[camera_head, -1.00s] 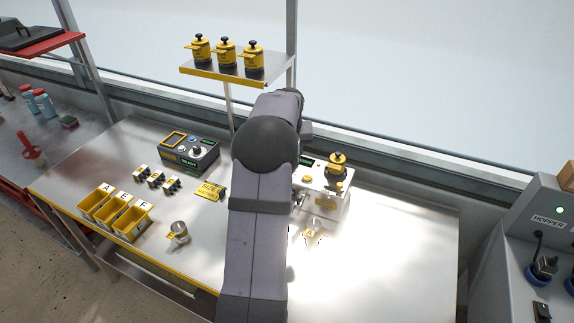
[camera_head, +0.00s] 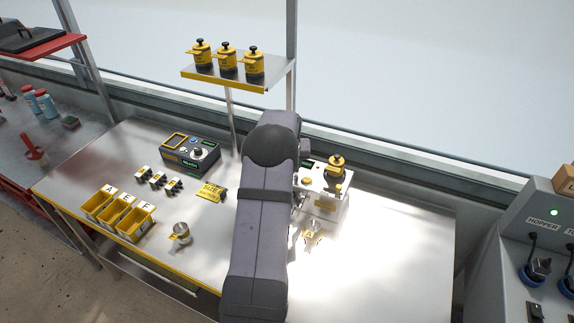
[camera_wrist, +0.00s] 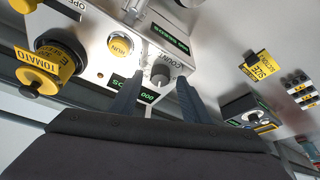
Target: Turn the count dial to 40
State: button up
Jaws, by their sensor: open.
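The count dial (camera_wrist: 162,73), a dark round knob with a pale part, is on the pale seeder (camera_wrist: 97,38) beside the word COUNT in the wrist view. My gripper (camera_wrist: 160,80) is open, its two dark fingers pointing at the dial, one to each side of it in the picture. I cannot tell whether they touch it. A small display (camera_wrist: 147,95) reading 000 is partly behind a finger, and another green-lit display (camera_wrist: 170,38) is above the dial. In the head view the seeder (camera_head: 328,206) is partly hidden by my arm, which also hides the gripper and dial.
A yellow run button (camera_wrist: 121,46) and a yellow-labelled tomato canister (camera_wrist: 55,62) are left of the dial. A dark control box (camera_head: 190,155), yellow bins (camera_head: 135,222) and a metal cup (camera_head: 181,232) stand on the bench's left side. The bench's right side (camera_head: 410,250) is clear.

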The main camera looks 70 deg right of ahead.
jog(key=shift+f, duration=0.2)
jog(key=c, duration=1)
jog(key=shift+c, duration=0.2)
jog(key=shift+w+m, duration=0.1)
jog(key=shift+m, duration=0.3)
jog(key=shift+w+f+m+g+b, duration=0.1)
jog(key=shift+m+g+b, duration=0.4)
jog(key=shift+m, duration=0.4)
jog(key=m+g+b, duration=0.1)
jog(key=m+b, duration=0.1)
jog(key=m, duration=0.1)
jog(key=shift+w+f, duration=0.1)
jog(key=m+g, duration=0.1)
jog(key=m, duration=0.1)
jog(key=m+g+b, duration=0.1)
jog(key=m, duration=0.2)
jog(key=shift+w+d+r, duration=0.1)
jog(key=shift+r, duration=0.1)
jog(key=shift+m, duration=0.3)
